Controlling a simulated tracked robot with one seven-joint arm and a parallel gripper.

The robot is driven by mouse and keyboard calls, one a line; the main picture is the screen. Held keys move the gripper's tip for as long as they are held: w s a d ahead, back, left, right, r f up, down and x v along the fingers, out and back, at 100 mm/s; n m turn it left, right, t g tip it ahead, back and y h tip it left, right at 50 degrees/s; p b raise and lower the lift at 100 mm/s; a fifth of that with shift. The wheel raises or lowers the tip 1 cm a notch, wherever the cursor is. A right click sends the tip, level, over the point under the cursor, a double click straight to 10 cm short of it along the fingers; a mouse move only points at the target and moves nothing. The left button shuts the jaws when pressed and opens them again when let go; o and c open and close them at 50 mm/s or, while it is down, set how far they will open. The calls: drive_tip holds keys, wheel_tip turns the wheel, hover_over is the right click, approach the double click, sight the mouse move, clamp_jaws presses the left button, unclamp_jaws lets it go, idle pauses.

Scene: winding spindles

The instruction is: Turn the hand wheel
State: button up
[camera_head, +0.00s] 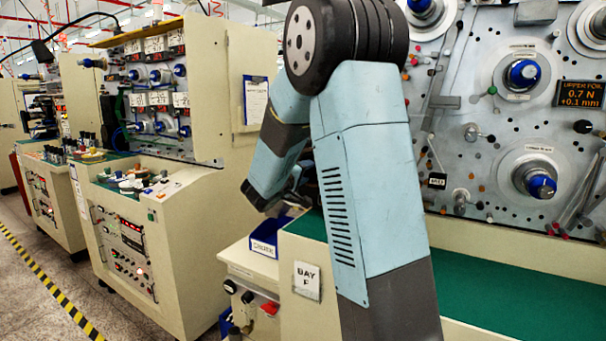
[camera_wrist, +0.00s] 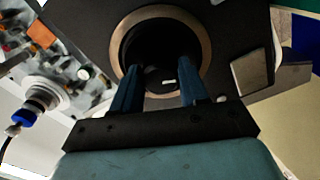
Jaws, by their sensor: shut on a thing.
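In the wrist view a round dark wheel with a tan rim (camera_wrist: 204,40), which looks like the hand wheel, sits on a dark panel. My gripper (camera_wrist: 160,76) reaches to it with two blue fingers, one on each side of its dark middle. The fingers are shut on the wheel; the exact contact is in shadow. In the head view my arm hangs in front of the machine, and the wheel cannot be made out there behind the arm.
A spindle panel (camera_head: 470,120) with blue-capped spindles fills the right, above a green worktop (camera_head: 520,295). A blue bin (camera_head: 266,240) stands on a cream cabinet left of my arm. Another cream machine (camera_head: 190,230) stands further left. The floor aisle (camera_head: 30,300) is clear.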

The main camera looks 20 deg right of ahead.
drive_tip(key=shift+s+d+f+m, duration=0.15)
drive_tip(key=shift+f+m, duration=0.1)
drive_tip(key=shift+m, duration=0.65)
drive_tip(key=o, duration=1.1)
drive_tip(key=shift+r, duration=0.1)
drive_tip(key=shift+c, duration=0.2)
drive_tip(key=v, duration=1.3)
drive_tip(key=shift+a, duration=0.4)
